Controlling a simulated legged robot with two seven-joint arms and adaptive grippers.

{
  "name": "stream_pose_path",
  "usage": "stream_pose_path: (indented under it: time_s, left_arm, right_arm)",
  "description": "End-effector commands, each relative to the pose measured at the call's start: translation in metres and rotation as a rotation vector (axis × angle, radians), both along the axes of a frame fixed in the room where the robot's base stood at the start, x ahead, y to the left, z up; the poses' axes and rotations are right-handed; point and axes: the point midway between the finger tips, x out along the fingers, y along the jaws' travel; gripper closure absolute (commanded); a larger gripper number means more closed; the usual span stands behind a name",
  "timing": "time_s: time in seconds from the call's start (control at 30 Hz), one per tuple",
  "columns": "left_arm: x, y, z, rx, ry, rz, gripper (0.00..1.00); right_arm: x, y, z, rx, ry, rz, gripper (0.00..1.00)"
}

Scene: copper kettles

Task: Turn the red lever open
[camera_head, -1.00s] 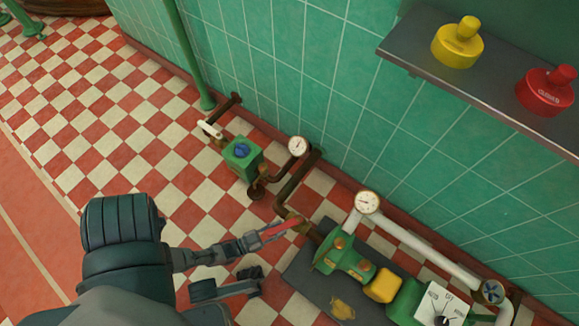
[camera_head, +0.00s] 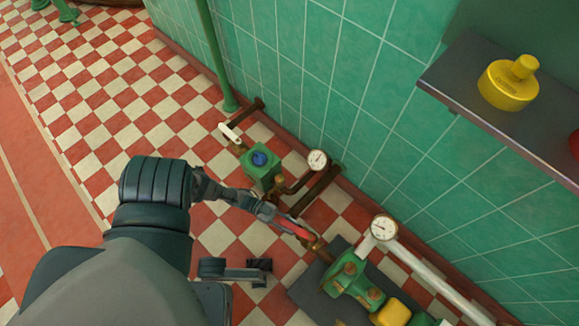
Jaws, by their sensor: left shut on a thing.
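The red lever (camera_head: 297,230) is low on the pipework, left of a green pump body. Its inner end meets a brass fitting (camera_head: 318,248). It slants up and to the left from there. My left gripper (camera_head: 269,212) is on the lever's outer end and is shut on it. The gripper hides that end of the lever. My left arm fills the lower left. A dark jointed part shows below the gripper, and I cannot tell which link it belongs to. I cannot make out my right gripper.
A green valve box with a blue knob (camera_head: 260,160) stands just beyond my gripper. A white-handled valve (camera_head: 229,132) and two gauges are along the tiled wall. A shelf (camera_head: 468,95) holds a yellow kettle-like vessel (camera_head: 508,84).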

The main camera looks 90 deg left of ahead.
Motion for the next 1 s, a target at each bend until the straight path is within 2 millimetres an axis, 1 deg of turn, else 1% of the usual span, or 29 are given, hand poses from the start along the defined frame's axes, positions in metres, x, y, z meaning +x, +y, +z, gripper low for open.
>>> stream_pose_path:
  time_s: [0.03,0.3,0.83,0.87,0.9,0.93,1.0]
  left_arm:
    - [0.0042,0.0007,0.0019,-0.001,-0.007,-0.027,1.00]
    - [0.0057,0.0027,0.0018,-0.005,-0.007,-0.114,1.00]
    - [0.0052,0.0028,0.0013,-0.004,-0.007,-0.133,1.00]
    - [0.0051,0.0027,0.0013,-0.004,-0.007,-0.133,0.64]
    - [0.0049,0.0027,0.0012,-0.005,-0.006,-0.133,0.54]
    - [0.0047,0.0027,0.0011,-0.005,-0.006,-0.133,0.46]
    - [0.0044,0.0028,0.0010,-0.004,-0.005,-0.133,0.46]
  right_arm:
    - [-0.0001,0.0000,0.0007,-0.001,-0.001,0.000,0.60]
    - [0.0001,0.0002,0.0005,-0.001,0.000,0.000,0.60]
    - [0.0004,0.0003,0.0002,0.000,0.000,0.001,0.60]
    - [0.0004,0.0003,0.0002,0.000,0.000,0.001,0.60]
    - [0.0004,0.0003,0.0002,0.001,0.000,0.001,0.60]
    - [0.0004,0.0003,0.0002,0.001,0.000,0.001,0.60]
    - [0.0004,0.0004,0.0001,0.001,0.000,0.001,0.60]
